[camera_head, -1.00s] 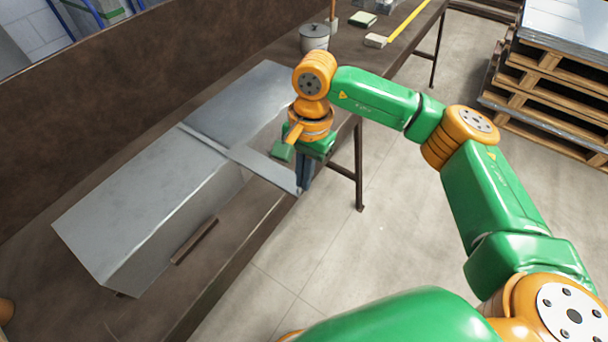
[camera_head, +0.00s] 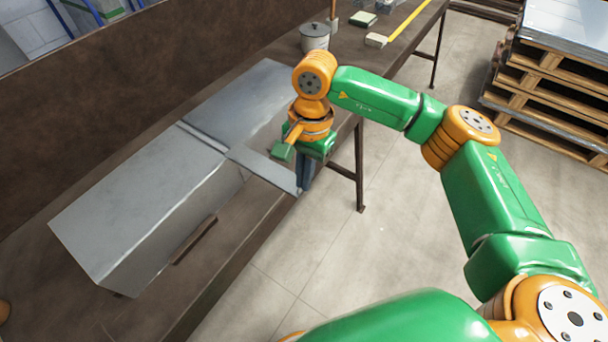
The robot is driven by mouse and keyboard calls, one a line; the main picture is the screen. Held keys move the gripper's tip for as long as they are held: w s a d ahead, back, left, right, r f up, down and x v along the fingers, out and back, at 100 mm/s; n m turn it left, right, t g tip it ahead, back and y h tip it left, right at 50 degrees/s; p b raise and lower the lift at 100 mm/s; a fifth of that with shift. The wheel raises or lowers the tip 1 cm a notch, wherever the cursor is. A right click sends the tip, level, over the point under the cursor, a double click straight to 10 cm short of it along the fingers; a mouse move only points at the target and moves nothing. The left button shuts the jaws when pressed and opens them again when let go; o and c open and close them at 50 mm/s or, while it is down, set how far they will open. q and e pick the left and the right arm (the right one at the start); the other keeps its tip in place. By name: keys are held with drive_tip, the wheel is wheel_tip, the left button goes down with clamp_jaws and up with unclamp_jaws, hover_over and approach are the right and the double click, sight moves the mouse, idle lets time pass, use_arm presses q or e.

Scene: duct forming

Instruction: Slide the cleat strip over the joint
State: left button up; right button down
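Two grey sheet-metal duct sections lie end to end on the brown bench, the near one (camera_head: 130,205) and the far one (camera_head: 245,100). The joint (camera_head: 203,137) shows as a narrow raised line across their top. The cleat strip (camera_head: 262,168) is a flat grey metal strip that sticks out from the right end of the joint towards the bench's front edge. My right gripper (camera_head: 304,184) points down at the strip's outer end, and its dark fingers appear shut on it. The fingers partly hide that end. My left gripper is not in view.
A dark bar (camera_head: 195,241) lies against the near duct's front side. A lidded pot (camera_head: 314,37), small blocks (camera_head: 376,40) and a yellow stick (camera_head: 408,22) are at the bench's far end. Wooden pallets (camera_head: 550,95) stand on the floor at right.

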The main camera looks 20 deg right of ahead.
drive_tip(key=shift+b, duration=0.4)
idle(0.3)
drive_tip(key=shift+w, duration=0.1)
drive_tip(key=shift+w+a, duration=0.35)
idle(0.4)
drive_tip(key=shift+b, duration=0.3)
drive_tip(key=shift+w+a, duration=0.3)
drive_tip(key=shift+w, duration=0.1)
idle(0.3)
